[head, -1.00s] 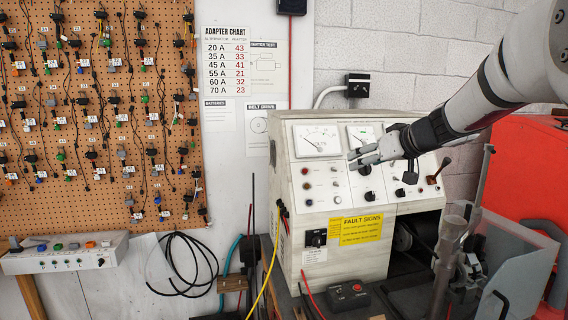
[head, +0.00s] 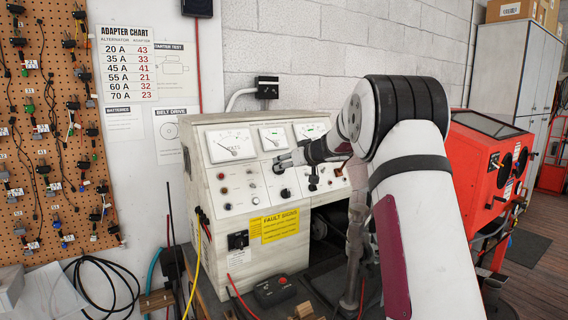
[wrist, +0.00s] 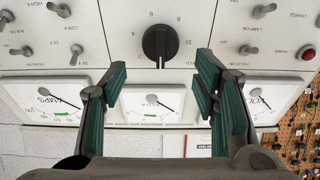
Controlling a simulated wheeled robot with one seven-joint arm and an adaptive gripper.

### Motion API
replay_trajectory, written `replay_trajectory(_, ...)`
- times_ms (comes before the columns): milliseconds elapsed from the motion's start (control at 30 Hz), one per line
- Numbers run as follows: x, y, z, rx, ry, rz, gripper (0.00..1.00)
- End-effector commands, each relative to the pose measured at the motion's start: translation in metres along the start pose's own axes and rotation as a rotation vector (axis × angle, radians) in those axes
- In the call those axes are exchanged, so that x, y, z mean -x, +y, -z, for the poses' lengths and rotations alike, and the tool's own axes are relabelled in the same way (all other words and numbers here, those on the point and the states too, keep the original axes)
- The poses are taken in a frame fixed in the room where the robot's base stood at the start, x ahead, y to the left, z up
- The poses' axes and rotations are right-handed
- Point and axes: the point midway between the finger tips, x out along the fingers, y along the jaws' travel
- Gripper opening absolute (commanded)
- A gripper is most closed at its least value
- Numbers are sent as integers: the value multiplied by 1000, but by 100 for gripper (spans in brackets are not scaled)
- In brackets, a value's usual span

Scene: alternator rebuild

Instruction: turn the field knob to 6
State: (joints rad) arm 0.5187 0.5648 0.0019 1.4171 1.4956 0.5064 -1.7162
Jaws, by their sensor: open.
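The field knob is a black round knob (wrist: 160,43) with a raised grip bar, on the pale middle panel of the test bench (head: 210,250). In the wrist view the printed 6 and 8 lie above it, and 10 to its right. The knob also shows in the head view (head: 286,193), below my gripper. My gripper (wrist: 160,80) is open and empty. Its green-padded fingers stand apart, left and right of the knob's column, with the tips just short of the knob in the picture. Contact is not visible.
Three gauges sit along the bench top, the middle one (wrist: 152,100) between my fingers in the wrist view. Toggle switches (wrist: 77,55) and a red button (wrist: 306,53) flank the knob. A metal post (head: 352,260) stands in front of the bench. A red cabinet (head: 475,170) is at right.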

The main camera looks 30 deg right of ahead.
Motion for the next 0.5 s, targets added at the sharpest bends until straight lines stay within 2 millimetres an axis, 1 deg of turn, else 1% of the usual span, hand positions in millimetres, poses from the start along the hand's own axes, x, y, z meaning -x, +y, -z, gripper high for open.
replay_trajectory(33, -8, -1, -1, 1, -1, 1, 55)
replay_trajectory(100, -18, -1, -1, 1, -1, 1, 55)
replay_trajectory(200, -29, 0, 0, 2, -1, 0, 55)
replay_trajectory(333, -37, 0, 0, 1, -1, 0, 55)
replay_trajectory(500, -41, 0, 0, 1, -1, 0, 55)
